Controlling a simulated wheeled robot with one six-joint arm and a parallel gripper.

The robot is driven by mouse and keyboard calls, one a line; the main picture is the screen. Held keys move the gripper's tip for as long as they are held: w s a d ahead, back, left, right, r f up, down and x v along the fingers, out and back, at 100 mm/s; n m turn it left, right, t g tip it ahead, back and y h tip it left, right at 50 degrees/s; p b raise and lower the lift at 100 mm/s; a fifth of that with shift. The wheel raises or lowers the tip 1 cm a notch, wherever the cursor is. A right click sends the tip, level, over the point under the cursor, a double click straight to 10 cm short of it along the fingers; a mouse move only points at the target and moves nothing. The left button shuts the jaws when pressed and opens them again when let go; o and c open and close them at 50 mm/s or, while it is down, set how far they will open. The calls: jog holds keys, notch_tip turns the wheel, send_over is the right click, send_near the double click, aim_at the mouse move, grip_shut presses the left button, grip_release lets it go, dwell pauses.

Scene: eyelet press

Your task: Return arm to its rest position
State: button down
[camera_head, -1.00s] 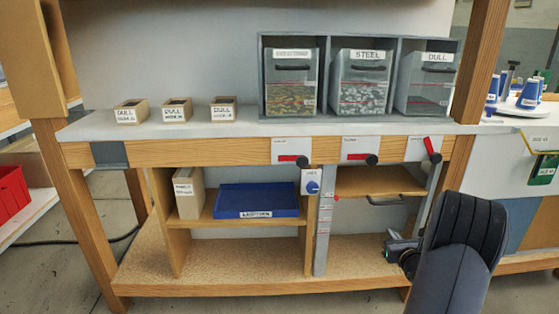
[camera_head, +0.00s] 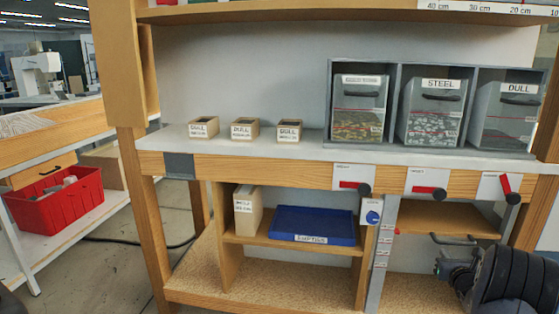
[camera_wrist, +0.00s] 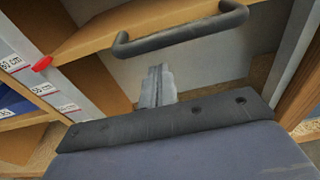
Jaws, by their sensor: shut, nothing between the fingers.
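My arm, dark and ribbed, fills the lower right corner of the head view. My gripper (camera_head: 441,267) shows small at its left end, in front of the lower right bay of the bench. In the wrist view my gripper (camera_wrist: 157,84) is shut and empty, its grey fingers together. A dark bar handle (camera_wrist: 180,36) on a wooden board lies just beyond the fingertips in that view, apart from them as far as I can tell. The handle also shows in the head view (camera_head: 455,240), just above my gripper.
The bench (camera_head: 260,172) carries several small boxes and grey bins. Red levers (camera_head: 430,191) stick out from its front edge. A blue tray (camera_head: 312,226) sits on the shelf left of the upright post (camera_head: 385,255). A red crate (camera_head: 55,205) stands far left.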

jog(key=shift+s+r+p, duration=0.2)
jog(key=shift+r+p, duration=0.5)
jog(key=shift+r, duration=0.5)
